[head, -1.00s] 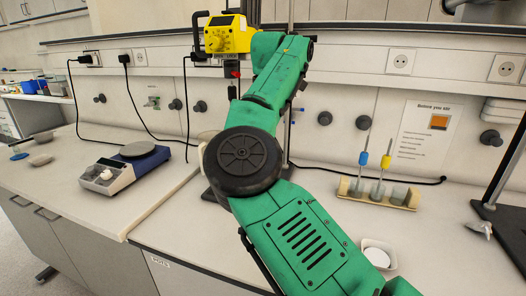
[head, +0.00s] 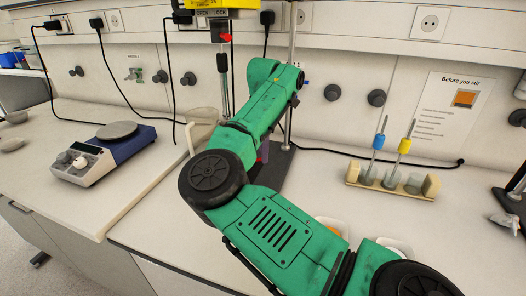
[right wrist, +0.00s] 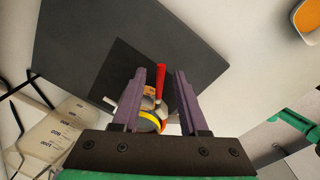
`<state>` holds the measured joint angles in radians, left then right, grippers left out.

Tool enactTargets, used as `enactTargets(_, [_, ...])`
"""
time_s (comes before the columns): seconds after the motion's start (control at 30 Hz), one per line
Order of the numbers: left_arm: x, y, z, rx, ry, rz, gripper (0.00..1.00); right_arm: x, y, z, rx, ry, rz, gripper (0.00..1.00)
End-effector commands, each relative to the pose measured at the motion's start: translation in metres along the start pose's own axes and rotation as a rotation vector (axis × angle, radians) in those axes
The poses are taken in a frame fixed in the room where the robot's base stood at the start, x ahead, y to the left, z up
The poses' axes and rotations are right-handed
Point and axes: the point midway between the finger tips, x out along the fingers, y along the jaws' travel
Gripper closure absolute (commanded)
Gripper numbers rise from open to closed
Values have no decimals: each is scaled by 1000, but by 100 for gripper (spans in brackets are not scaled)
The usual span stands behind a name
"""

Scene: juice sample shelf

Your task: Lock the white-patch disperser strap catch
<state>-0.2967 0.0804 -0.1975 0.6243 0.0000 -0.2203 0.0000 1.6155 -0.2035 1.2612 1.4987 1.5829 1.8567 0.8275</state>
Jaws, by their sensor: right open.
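The yellow disperser (head: 203,4) is cut off by the top edge in the head view. A label reading OPEN and LOCK (head: 212,13) is under it, and a red piece (head: 226,37) sits on the upright below. In the right wrist view, a red bar (right wrist: 160,82) lies between the fingers of my open right gripper (right wrist: 168,75), apart from both. Behind it is a round part with a yellow and red band (right wrist: 149,122), partly hidden by the gripper. I cannot make out a white patch or whether the catch is locked. My left gripper is not in view.
A dark stand base (right wrist: 85,40) fills much of the wrist view. A graduated beaker (right wrist: 52,128) is at its left, and a pale beaker (head: 202,117) shows behind my arm. A hotplate (head: 100,155) is left; a tube rack (head: 390,185) is right. Open bench lies in front.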

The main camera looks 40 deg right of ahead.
Motion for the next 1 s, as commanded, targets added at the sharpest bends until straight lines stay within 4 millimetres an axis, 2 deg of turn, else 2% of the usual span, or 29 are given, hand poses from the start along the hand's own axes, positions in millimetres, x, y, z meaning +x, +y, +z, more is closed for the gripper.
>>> enactTargets(0.1, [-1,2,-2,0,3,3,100,7,0,0,0,-1,1,57])
enactTargets(0.3, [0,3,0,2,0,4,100,8,0,0,0,0,1,57])
enactTargets(0.33, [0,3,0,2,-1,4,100,8,0,0,0,0,1,65])
enactTargets(0.4, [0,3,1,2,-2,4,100,8,0,0,0,0,1,91])
enactTargets(0.43, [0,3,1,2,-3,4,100,8,0,0,0,0,1,100])
enactTargets(0.77, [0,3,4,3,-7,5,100,7,1,0,-12,1,2,100])
enactTargets(1.0, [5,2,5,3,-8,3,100,8,5,0,-92,5,3,100])
